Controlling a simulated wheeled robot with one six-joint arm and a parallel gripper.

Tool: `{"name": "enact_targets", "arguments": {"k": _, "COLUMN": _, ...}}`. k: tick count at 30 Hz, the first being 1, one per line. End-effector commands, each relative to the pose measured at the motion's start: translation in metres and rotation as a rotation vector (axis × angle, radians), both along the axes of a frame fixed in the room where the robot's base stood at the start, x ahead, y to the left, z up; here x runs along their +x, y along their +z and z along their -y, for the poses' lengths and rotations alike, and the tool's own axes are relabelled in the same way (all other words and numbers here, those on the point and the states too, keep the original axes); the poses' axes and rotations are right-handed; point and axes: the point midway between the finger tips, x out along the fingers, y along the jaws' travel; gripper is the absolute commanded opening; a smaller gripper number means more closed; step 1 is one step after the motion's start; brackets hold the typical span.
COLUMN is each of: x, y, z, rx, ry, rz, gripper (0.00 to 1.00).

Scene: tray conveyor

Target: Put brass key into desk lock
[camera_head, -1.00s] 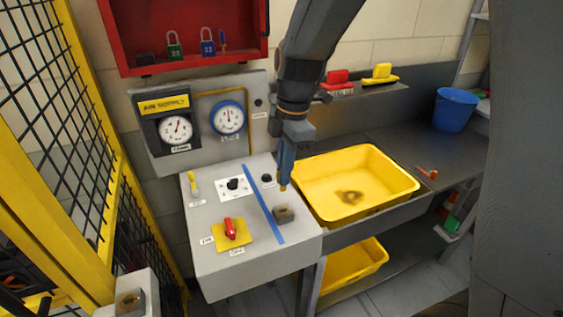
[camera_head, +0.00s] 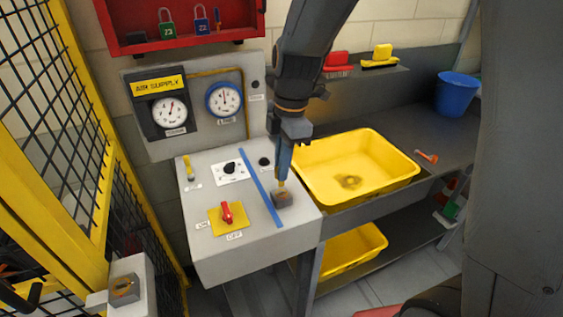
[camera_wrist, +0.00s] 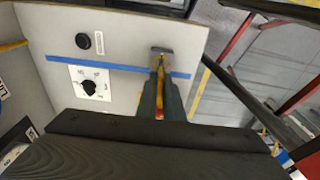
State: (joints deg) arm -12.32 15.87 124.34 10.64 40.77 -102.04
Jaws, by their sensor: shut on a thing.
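My gripper (camera_head: 283,172) points down over the right part of the grey sloped desk panel (camera_head: 205,258). It is shut on the brass key (camera_head: 282,187), of which a short yellow piece shows below the fingers. The desk lock (camera_head: 284,201), a small dark grey block, sits right of the blue tape line. The key's lower end meets the lock's top in the head view; I cannot tell whether it is inside. In the wrist view my fingers (camera_wrist: 161,85) hold the key (camera_wrist: 158,64) against the lock (camera_wrist: 162,50), hiding most of both.
A red rotary switch (camera_head: 227,212) and a black knob (camera_head: 230,168) stand on the panel left of the tape. A yellow basin (camera_head: 385,185) lies close on the right. Another lock block (camera_head: 124,289) is on a post by the yellow fence (camera_head: 100,195).

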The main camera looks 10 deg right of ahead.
Motion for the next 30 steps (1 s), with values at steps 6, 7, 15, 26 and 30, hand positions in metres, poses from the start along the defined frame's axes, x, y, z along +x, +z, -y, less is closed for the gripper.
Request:
{"name": "enact_targets", "arguments": {"k": 6, "x": -0.0001, "y": -0.0142, "z": -0.0001, "rx": 0.000, "ry": 0.000, "rz": -0.001, "gripper": 0.00}}
{"name": "enact_targets", "arguments": {"k": 7, "x": -0.0001, "y": -0.0148, "z": -0.0001, "rx": 0.000, "ry": 0.000, "rz": -0.001, "gripper": 0.00}}
{"name": "enact_targets", "arguments": {"k": 15, "x": -0.0002, "y": -0.0149, "z": -0.0001, "rx": 0.000, "ry": 0.000, "rz": 0.000, "gripper": 0.00}}
{"name": "enact_targets", "arguments": {"k": 26, "x": -0.0001, "y": -0.0145, "z": 0.0000, "rx": 0.000, "ry": 0.000, "rz": 0.000, "gripper": 0.00}}
{"name": "enact_targets", "arguments": {"k": 30, "x": 0.0001, "y": -0.0147, "z": 0.0000, "rx": 0.000, "ry": 0.000, "rz": 0.000, "gripper": 0.00}}
